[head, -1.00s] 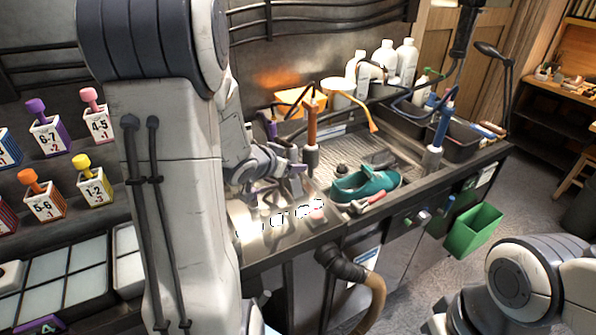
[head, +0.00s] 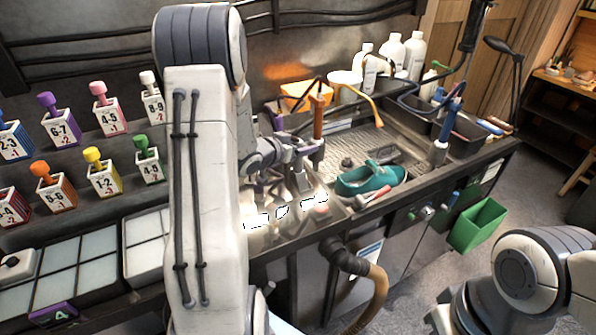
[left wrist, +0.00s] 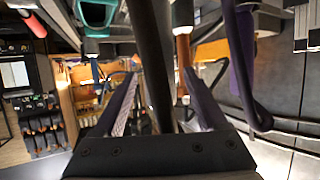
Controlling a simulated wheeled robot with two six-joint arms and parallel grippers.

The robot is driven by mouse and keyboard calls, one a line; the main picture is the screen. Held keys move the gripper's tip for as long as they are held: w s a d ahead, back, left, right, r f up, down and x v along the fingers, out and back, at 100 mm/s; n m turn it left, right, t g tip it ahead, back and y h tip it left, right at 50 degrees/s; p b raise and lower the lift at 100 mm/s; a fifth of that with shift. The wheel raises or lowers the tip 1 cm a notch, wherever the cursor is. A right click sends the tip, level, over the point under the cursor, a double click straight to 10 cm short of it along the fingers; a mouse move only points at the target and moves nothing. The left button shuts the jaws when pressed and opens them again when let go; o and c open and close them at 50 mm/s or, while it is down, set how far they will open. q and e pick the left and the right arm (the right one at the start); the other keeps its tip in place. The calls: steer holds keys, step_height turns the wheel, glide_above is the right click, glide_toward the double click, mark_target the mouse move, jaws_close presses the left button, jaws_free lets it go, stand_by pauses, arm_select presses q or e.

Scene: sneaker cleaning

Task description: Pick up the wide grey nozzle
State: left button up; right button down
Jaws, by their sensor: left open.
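My left gripper (head: 299,171) is above the near left part of the steel counter (head: 270,238), just left of an orange-handled tool. In the left wrist view its two dark fingers (left wrist: 160,103) stand apart with no object clearly held, though a dark bar crosses in front. I cannot pick out the wide grey nozzle with certainty. Small grey and metallic shapes lie under and beside the left gripper, partly hidden by it. A teal shoe (head: 369,179) lies on the ribbed sink tray (head: 392,137) to the right. My right gripper is out of view.
An orange-handled tool (head: 318,120) and a blue-handled tool (head: 446,128) stand upright at the sink. White bottles (head: 393,53) are behind. Numbered blocks (head: 105,178) fill a rack at left. A brown hose (head: 372,300) hangs in front; a green bin (head: 478,224) is at right.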

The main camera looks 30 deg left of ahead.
arm_select(q)
steer(key=shift+x, duration=0.85)
jaws_close()
steer(key=shift+r, duration=0.1)
stand_by(0.6)
